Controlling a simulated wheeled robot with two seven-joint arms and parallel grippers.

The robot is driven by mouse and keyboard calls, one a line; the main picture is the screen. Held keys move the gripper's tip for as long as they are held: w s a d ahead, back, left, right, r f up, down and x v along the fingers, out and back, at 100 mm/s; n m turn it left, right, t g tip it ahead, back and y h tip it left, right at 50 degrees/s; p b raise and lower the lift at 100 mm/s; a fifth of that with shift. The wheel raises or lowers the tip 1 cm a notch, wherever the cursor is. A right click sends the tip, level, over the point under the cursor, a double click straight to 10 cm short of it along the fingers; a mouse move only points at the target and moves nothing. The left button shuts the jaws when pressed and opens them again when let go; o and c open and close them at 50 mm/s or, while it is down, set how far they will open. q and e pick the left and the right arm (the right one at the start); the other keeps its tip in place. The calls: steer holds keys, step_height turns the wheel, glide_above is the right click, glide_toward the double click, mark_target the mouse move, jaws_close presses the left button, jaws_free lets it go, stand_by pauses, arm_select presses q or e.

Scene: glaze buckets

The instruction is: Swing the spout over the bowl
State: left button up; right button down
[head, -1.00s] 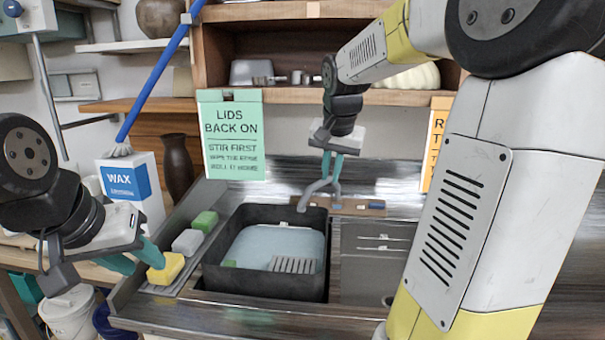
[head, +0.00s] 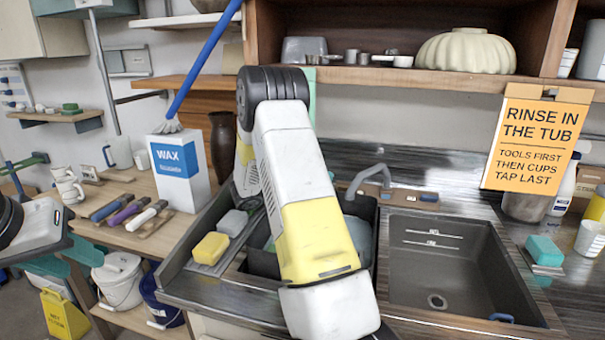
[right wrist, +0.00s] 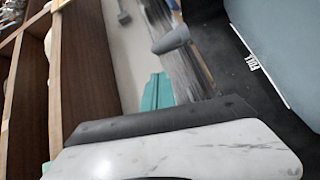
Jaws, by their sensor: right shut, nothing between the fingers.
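The grey curved spout (head: 372,174) stands behind the sink, its free end pointing left over the back right part of the black tub (head: 368,212). The grey right-hand sink bowl (head: 440,262) is empty, with a drain in its floor. My right gripper is hidden behind its own arm in the head view. In the right wrist view my right gripper (right wrist: 157,92) shows teal fingers, shut and empty, with the grey spout end (right wrist: 172,40) close beyond them; contact cannot be told. My left gripper (head: 64,259) is at the far left, fingers apart and empty.
My right arm covers much of the tub. A yellow sponge (head: 210,248) and a grey one (head: 233,222) lie left of it. An orange sign (head: 537,138) hangs from the shelf at right. A teal sponge (head: 544,250) lies right of the sink. The space over the right bowl is clear.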

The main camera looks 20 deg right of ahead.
steer(key=d, duration=0.9)
steer(key=shift+w+d+f, duration=0.2)
steer(key=shift+w+d, duration=0.1)
steer(key=shift+d, duration=0.05)
steer(key=shift+s, duration=0.1)
